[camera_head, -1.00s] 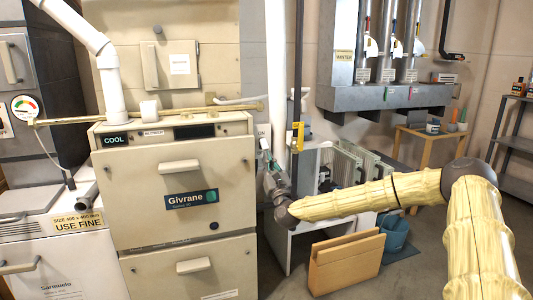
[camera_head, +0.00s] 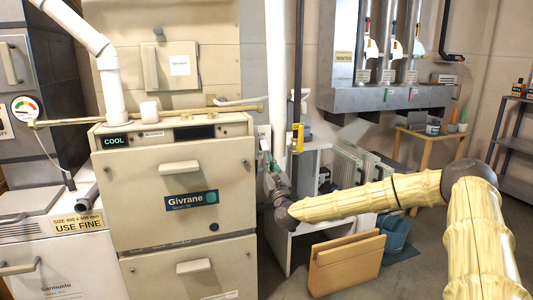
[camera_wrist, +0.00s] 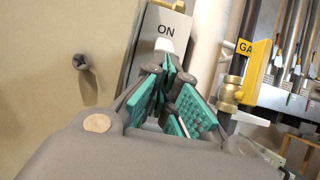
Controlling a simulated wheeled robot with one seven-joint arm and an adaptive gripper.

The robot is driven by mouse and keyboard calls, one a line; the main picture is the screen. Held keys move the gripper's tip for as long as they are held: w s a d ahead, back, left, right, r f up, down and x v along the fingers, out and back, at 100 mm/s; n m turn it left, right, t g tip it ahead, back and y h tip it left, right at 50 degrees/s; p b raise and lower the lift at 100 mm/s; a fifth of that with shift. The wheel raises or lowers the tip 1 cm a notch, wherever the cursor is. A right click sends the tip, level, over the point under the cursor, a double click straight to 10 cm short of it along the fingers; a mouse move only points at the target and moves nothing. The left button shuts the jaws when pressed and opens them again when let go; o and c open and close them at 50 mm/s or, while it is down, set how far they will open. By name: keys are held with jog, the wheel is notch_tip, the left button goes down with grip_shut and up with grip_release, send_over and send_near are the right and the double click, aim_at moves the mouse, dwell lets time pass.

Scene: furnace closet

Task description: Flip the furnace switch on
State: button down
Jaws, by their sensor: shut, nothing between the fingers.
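The furnace (camera_head: 175,160) is a beige cabinet with a Givrane label and a green-lit COOL display. Its switch box (camera_wrist: 150,35) is a grey plate marked ON on the furnace's right side, partly visible in the head view (camera_head: 262,131). A white switch lever (camera_wrist: 164,45) shows just below the ON label; its lower part is hidden behind my fingers. My gripper (camera_wrist: 169,78), with green pads, is shut and empty, its tips right at or just below the lever. I cannot tell whether they touch. In the head view my gripper (camera_head: 266,158) is beside the furnace's right edge.
A white vertical pipe (camera_head: 276,70) and a yellow gas valve (camera_wrist: 256,62) stand close to the right of the switch. A dark screw or knob (camera_wrist: 81,62) sticks out of the panel at left. A wooden box (camera_head: 346,262) stands on the floor below my arm.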

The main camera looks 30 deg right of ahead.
jog(key=shift+r, duration=0.15)
jog(key=shift+r, duration=1)
jog(key=shift+f+b, duration=0.3)
jog(key=shift+f, duration=0.35)
jog(key=s+a, duration=0.1)
jog(key=s, duration=0.6)
jog(key=shift+a+b, duration=0.3)
jog(key=shift+b, duration=0.05)
jog(key=shift+w+f, duration=0.1)
dwell(0.3)
